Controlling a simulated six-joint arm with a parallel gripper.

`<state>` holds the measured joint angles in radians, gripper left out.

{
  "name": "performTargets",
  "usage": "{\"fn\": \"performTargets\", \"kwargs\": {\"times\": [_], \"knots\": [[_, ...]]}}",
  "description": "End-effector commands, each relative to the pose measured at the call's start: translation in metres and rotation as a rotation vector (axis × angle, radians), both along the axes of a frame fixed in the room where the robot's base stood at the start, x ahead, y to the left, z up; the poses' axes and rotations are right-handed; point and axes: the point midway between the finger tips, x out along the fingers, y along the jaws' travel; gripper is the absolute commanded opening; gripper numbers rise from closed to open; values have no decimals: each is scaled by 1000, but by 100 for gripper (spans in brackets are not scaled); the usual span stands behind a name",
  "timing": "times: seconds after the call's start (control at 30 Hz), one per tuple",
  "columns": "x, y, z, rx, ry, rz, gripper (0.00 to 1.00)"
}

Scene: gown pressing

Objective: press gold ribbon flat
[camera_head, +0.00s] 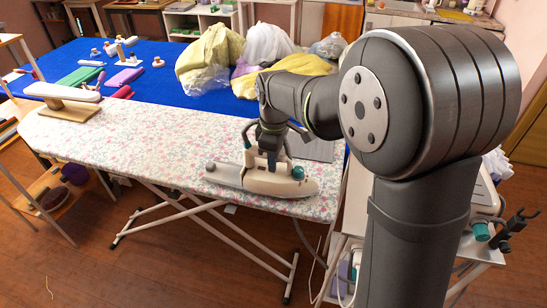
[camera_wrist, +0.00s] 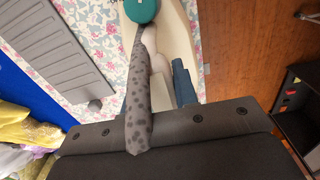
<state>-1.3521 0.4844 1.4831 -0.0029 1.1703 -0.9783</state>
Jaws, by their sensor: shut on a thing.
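A cream iron (camera_head: 285,183) with a teal knob is on the floral ironing board (camera_head: 130,140), near its front right edge. My gripper (camera_head: 268,155) is shut on the iron's handle from above. In the wrist view the cream iron body (camera_wrist: 178,35) and teal knob (camera_wrist: 141,9) are close under my gripper (camera_wrist: 160,80), with a speckled grey handle-like bar between. A pale flat piece (camera_head: 225,174) with a grey knob extends left of the iron. I cannot make out a gold ribbon; it may be hidden under the iron.
A grey ribbed plate (camera_wrist: 58,40) lies on the board beside the iron. A small padded sleeve board (camera_head: 62,93) stands at the board's left end. Behind, a blue table (camera_head: 140,70) holds bagged yellow and white garments (camera_head: 212,55). The middle of the board is clear.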

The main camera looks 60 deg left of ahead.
Motion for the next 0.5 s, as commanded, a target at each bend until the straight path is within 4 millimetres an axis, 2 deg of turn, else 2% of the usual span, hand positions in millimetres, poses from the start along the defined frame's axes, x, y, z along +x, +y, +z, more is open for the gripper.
{"fn": "performTargets", "kwargs": {"times": [0.5], "knots": [[-32, 32, 0, -1, 2, 2, 0]]}}
